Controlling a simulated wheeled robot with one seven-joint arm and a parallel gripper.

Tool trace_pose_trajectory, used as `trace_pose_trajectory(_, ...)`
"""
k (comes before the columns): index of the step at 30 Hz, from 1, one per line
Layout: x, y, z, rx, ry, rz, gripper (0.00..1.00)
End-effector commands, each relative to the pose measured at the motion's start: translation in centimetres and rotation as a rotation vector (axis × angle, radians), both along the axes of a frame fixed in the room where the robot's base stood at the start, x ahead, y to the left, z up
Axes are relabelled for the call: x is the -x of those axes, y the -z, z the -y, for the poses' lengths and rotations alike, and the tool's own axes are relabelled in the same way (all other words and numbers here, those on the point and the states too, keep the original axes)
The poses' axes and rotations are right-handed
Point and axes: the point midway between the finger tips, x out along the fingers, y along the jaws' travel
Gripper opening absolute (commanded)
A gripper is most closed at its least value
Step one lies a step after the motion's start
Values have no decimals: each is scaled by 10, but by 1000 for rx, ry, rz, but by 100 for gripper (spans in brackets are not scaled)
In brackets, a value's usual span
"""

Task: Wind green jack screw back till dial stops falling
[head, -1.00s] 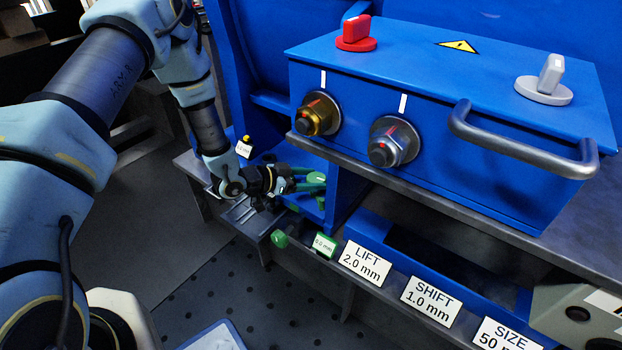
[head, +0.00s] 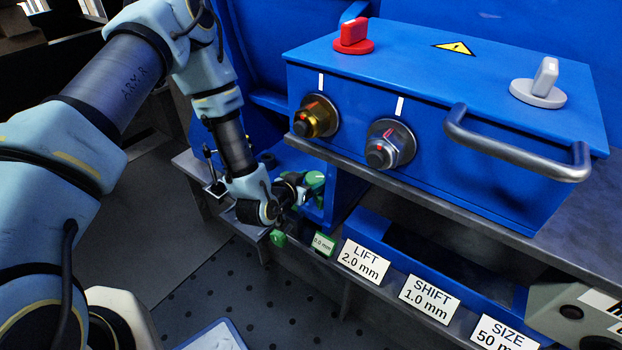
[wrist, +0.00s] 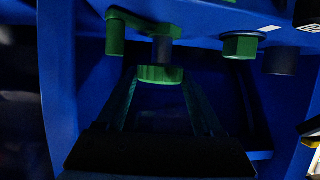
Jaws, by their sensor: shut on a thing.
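The green jack screw shows as a ribbed green head (wrist: 160,75) between my gripper's two fingertips in the wrist view. My gripper (wrist: 160,88) is shut on it. In the head view my gripper (head: 304,190) reaches to the green part (head: 315,178) beside the blue bracket; my wrist hides some of it. A small green readout (head: 322,244) on the front edge seems to read 0.0 mm, though its digits are tiny. A green knob (head: 278,238) sits to its left, below my wrist.
A blue box (head: 450,110) with a red knob (head: 353,35), a grey knob (head: 540,85) and a metal handle (head: 515,150) stands right of my arm. Cards read LIFT 2.0 mm (head: 363,261) and SHIFT 1.0 mm (head: 429,300).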

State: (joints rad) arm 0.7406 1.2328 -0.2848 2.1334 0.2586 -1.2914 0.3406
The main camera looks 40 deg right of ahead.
Motion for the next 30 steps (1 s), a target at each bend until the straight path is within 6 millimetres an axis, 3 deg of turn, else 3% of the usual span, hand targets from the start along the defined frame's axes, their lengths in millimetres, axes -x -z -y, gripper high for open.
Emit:
trace_pose_trajectory(16,0,0,0,0,-36,0,13)
trace_pose_trajectory(17,0,0,0,0,-36,0,70)
trace_pose_trajectory(24,0,0,0,0,-35,-1,97)
trace_pose_trajectory(30,0,0,0,0,-35,-1,99)
